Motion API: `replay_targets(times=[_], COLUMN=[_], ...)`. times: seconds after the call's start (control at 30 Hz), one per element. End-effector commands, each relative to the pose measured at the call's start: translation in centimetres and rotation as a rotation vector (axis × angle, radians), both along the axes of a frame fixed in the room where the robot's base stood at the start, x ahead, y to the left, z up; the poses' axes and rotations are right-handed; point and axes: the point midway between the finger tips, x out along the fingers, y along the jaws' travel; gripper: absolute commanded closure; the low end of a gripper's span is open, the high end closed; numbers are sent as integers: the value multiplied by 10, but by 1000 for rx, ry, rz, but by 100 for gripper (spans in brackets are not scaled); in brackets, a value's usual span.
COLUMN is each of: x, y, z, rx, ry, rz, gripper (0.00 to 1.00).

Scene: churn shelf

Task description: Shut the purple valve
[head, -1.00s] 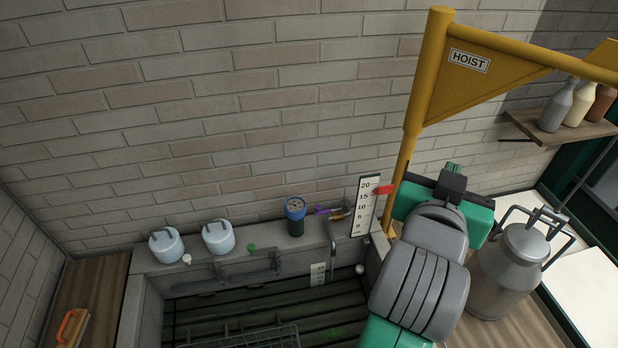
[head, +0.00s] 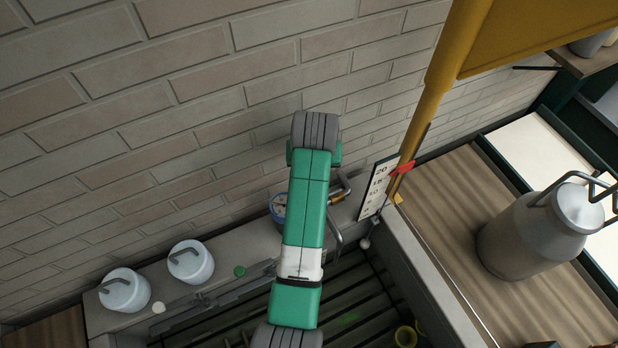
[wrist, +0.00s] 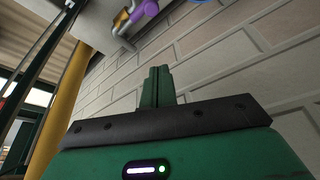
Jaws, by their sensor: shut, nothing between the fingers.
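The purple valve shows in the wrist view as a purple lever (wrist: 145,12) beside a brass and grey fitting (wrist: 122,20) at the top edge. Part of it is cut off, and I cannot tell how far it is turned. In the head view its brass fitting (head: 341,192) sits on the ledge by the wall, and my arm hides the purple lever. My gripper (wrist: 158,72) is shut and empty in the wrist view, apart from the lever, with brick wall behind it. In the head view the fingers are hidden.
A blue-rimmed gauge (head: 278,206) stands beside the valve, partly behind my arm. The level scale (head: 378,188) and yellow hoist post (head: 432,100) stand right of it. White lidded pots (head: 190,262) line the ledge at left. A metal can (head: 540,235) stands at right.

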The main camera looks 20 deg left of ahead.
Motion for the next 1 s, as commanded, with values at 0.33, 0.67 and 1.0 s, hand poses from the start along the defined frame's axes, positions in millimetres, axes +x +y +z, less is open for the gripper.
replay_targets(times=[0.33,0.67,1.0], x=[10,30,0], y=[4,12,0], z=[-32,-90,-98], rx=[0,0,1], ry=[1,-1,-2], rz=[0,0,-1], gripper=[100,100,100])
